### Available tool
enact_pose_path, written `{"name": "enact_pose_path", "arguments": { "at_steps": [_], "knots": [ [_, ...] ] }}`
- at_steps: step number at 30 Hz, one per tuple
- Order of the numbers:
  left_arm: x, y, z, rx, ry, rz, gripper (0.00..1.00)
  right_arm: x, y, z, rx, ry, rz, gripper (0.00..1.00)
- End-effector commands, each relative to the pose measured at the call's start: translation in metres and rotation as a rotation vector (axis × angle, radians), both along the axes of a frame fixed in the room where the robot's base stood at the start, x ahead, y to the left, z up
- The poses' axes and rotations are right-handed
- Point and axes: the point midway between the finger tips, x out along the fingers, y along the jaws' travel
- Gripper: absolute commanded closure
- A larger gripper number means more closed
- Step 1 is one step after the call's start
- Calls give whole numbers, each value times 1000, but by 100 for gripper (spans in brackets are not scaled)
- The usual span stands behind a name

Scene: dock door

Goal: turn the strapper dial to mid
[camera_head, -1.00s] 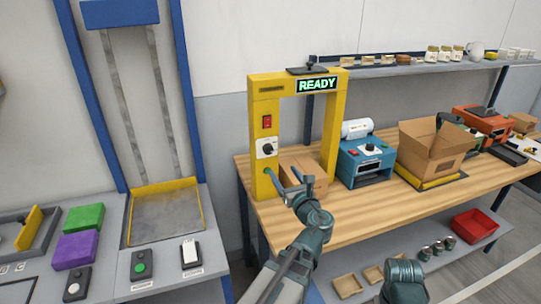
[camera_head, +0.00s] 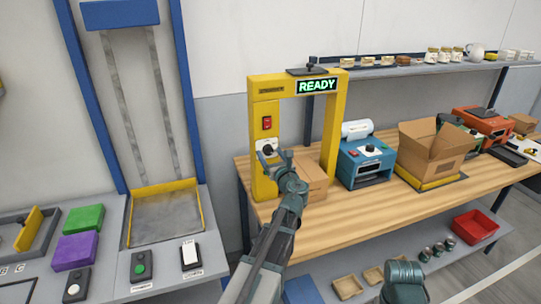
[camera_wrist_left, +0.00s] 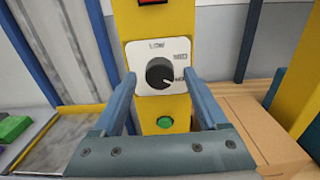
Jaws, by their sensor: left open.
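The strapper (camera_head: 329,135) is a yellow arch on the wooden bench, with a lit READY sign. Its dial (camera_wrist_left: 160,73) is a round black knob on a white plate on the left post. The plate reads LOW at the top, with what look like MID at upper right and HIGH at right. The knob's pale mark points right and slightly down, by the lowest label. My left gripper (camera_head: 273,154) is open in front of the dial. In the left wrist view its fingers (camera_wrist_left: 160,78) stand either side of the knob, apart from it as far as I can tell.
A red switch (camera_head: 267,123) is above the dial and a green button (camera_wrist_left: 165,122) below it. A closed cardboard box (camera_head: 312,178) sits within the arch. A blue machine (camera_head: 365,163) and an open carton (camera_head: 435,150) stand to the right. Bench front is clear.

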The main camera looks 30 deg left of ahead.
Motion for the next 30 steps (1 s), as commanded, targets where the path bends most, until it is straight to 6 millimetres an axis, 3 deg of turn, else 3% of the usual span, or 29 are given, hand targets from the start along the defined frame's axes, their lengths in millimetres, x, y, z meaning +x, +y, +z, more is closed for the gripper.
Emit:
{"name": "enact_pose_path", "arguments": {
  "at_steps": [5, 18, 30],
  "knots": [
    [0, 0, 0, 0, 0, 0, 24, 0, 0, 0, 0, 0, 0, 50],
    [0, 0, 0, 0, 0, 1, 100, 0, 0, 0, 0, 0, 0, 50],
    [0, 0, 0, -47, -56, 1, 100, 0, 0, 0, 0, 0, 0, 50]
  ]
}}
